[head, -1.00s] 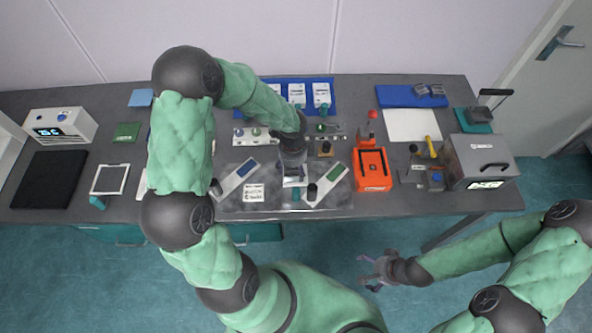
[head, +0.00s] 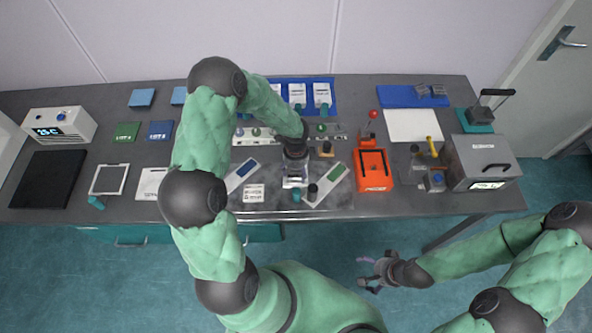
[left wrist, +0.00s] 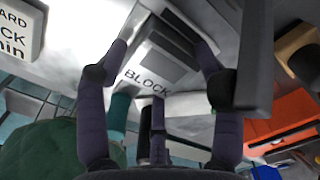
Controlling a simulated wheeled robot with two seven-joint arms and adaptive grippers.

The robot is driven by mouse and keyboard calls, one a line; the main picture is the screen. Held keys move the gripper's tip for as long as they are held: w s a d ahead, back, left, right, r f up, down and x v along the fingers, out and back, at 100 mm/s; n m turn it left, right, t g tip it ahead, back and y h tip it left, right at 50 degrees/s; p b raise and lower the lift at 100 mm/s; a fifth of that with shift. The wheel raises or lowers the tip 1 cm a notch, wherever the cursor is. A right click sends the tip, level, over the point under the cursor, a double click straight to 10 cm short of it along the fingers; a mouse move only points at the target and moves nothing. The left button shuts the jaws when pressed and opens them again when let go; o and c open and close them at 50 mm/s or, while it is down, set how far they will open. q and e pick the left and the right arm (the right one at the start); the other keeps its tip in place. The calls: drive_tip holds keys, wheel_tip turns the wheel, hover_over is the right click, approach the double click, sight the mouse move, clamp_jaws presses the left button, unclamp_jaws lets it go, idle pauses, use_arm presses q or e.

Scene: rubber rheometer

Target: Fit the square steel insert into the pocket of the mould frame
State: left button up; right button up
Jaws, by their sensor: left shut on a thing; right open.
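My left gripper (head: 295,168) reaches down over the steel plate at the middle of the bench. In the left wrist view its two fingers (left wrist: 165,52) are shut on a grey square steel piece, seemingly the insert (left wrist: 163,62). A pale metal surface lettered "BLOCK" (left wrist: 148,83) shows just below it, perhaps the mould frame. I cannot tell where insert and frame separate, or whether the insert is seated. In the head view a pale squarish metal part (head: 295,182) shows under the gripper. My right gripper (head: 372,272) is open and empty, off the bench's front edge.
A white card (head: 254,193) lies left of the work spot. Strips with blue (head: 241,175) and green (head: 330,185) marks flank it. An orange device (head: 374,170) stands to the right, and a grey box (head: 482,160) further right. A row of knobs lies behind.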

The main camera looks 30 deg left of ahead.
sight(296, 172)
use_arm(q)
drive_tip(key=shift+f, duration=0.2)
drive_tip(key=o, duration=1.7)
drive_tip(key=shift+r, duration=0.15)
drive_tip(key=shift+r, duration=0.25)
wheel_tip(296, 172, up, 12)
drive_tip(key=p, duration=0.1)
drive_tip(key=shift+f, duration=0.15)
